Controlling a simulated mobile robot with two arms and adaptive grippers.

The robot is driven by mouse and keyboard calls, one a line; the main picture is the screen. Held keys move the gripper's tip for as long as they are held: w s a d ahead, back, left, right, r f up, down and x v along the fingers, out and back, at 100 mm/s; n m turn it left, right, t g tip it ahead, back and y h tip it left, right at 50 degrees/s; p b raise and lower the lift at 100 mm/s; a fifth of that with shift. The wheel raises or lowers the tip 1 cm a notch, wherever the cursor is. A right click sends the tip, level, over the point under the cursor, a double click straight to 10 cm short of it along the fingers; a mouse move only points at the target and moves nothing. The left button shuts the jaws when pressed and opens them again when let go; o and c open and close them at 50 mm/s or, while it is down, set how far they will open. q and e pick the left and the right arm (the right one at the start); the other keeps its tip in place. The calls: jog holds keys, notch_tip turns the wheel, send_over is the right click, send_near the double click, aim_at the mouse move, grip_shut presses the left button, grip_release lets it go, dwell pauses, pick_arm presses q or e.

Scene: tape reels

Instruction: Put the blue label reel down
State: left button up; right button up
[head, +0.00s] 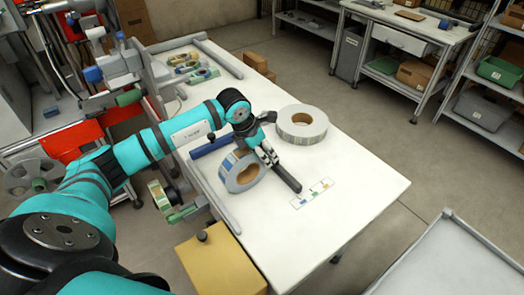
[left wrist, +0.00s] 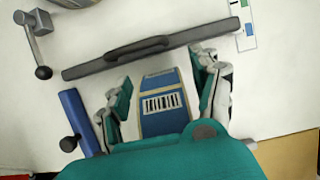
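The blue label reel (head: 242,172) stands on its edge on the white table, its open hub facing the head camera. In the left wrist view its rim, with blue bands and a barcode label (left wrist: 162,103), shows between my fingers. My left gripper (head: 268,156) is at the reel's upper right in the head view. In the left wrist view its two fingers (left wrist: 160,78) are spread on either side of the reel, with narrow gaps of table visible between. The fingers look open and apart from it. My right gripper is not in view.
A dark bar with a handle (left wrist: 150,48) lies beyond the reel. A larger grey reel (head: 302,124) lies flat behind. A blue bar (head: 210,145) is to the left. A colour-patch card (head: 312,193) lies to the right. The table's right front (head: 350,205) is clear.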

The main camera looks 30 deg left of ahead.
pick_arm(q)
jog(key=shift+r, duration=0.25)
jog(key=b+v, duration=0.1)
jog(key=v, duration=1)
jog(key=shift+s+r, duration=0.25)
jog(key=shift+r, duration=0.05)
